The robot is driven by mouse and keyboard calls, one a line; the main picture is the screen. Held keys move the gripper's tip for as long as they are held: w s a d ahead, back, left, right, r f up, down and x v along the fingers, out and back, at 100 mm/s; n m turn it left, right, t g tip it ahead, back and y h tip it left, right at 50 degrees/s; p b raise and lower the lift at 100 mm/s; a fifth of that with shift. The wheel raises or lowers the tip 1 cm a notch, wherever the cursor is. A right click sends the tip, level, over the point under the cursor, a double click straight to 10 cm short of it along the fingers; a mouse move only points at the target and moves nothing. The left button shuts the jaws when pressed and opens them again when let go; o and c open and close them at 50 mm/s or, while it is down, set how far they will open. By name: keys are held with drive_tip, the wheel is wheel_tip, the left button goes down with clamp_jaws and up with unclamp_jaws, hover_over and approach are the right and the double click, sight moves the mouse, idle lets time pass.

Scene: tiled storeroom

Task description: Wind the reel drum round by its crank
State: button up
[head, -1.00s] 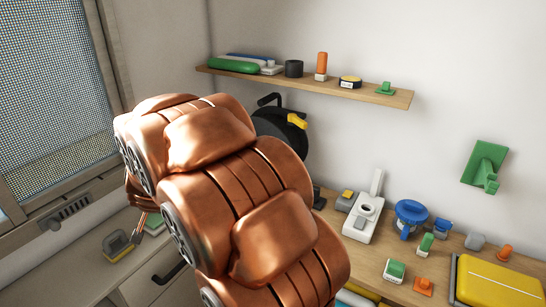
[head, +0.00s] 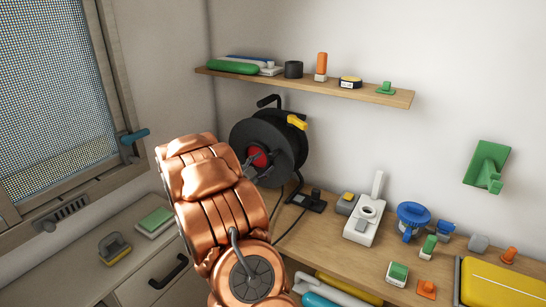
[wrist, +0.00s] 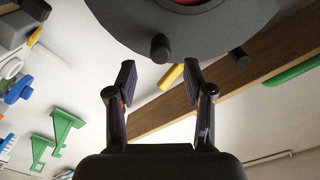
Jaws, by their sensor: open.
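The reel drum (head: 292,143) is black with a red hub (head: 257,155) and stands at the back of the bench, below the wall shelf. My arm partly hides its lower left. My gripper (head: 252,166) is in front of the drum's face. In the wrist view the drum (wrist: 205,28) fills the top, and my gripper (wrist: 160,72) is open and empty. A dark round peg (wrist: 160,48), which looks like the crank's knob, sticks out of the drum between and just beyond the fingertips, not gripped.
The wooden shelf (head: 340,88) hangs above and right of the drum. A yellow part (head: 297,122) is at the drum's upper right. A black socket box (head: 308,201) and a white device (head: 362,222) are on the bench. A window is at left.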

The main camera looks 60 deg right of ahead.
sight(270, 158)
drive_tip(key=shift+w+d+p, duration=0.15)
drive_tip(key=shift+d+p, duration=1.05)
drive_tip(key=shift+d, duration=2.6)
clamp_jaws()
